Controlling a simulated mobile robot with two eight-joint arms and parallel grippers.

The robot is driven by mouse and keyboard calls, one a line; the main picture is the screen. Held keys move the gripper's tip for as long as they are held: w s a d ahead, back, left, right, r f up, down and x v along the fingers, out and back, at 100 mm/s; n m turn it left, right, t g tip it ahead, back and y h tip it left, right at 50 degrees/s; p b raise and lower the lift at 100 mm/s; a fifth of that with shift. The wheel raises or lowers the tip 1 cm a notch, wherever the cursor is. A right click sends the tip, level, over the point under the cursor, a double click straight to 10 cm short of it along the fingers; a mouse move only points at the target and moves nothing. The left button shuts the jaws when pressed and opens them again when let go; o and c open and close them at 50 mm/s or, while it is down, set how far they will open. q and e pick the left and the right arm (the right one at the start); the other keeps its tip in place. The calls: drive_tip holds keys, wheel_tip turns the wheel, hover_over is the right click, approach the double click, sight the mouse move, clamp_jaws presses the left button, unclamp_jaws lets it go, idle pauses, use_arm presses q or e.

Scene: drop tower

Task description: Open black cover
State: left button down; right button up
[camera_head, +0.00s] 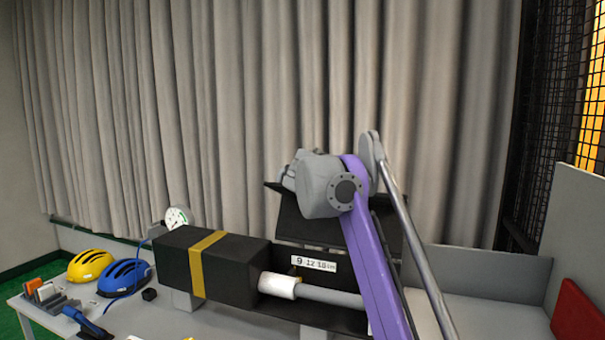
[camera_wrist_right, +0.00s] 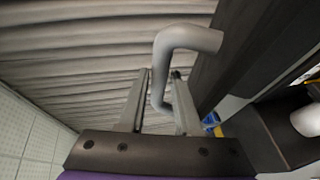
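The black cover (camera_head: 308,229) is raised at the back of a long black box (camera_head: 222,268) with a yellow band. It stands steeply tilted, and the box's right section is open below it. Inside, a white cylinder (camera_head: 278,285) sits on a grey rod. A grey bent handle (camera_wrist_right: 186,38) shows in the right wrist view beside a dark panel. My right gripper (camera_wrist_right: 160,76) has its fingers on either side of this handle; whether they press on it is unclear. In the head view my right arm hides part of the cover, and the gripper is hidden. My left gripper is out of view.
A round gauge (camera_head: 177,218) stands behind the box. Yellow (camera_head: 90,265) and blue (camera_head: 124,277) helmets and small tools lie on the table's left. A grey partition (camera_head: 577,226) and a red panel (camera_head: 578,313) stand at the right. A curtain (camera_head: 270,100) hangs behind.

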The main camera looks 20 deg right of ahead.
drive_tip(key=shift+o, duration=0.7)
drive_tip(key=shift+s, duration=0.1)
drive_tip(key=shift+s+a, duration=0.25)
drive_tip(key=shift+s, duration=0.2)
drive_tip(key=v, duration=1)
drive_tip(key=shift+r+b, duration=0.2)
drive_tip(key=shift+b, duration=0.25)
drive_tip(key=shift+w, duration=0.1)
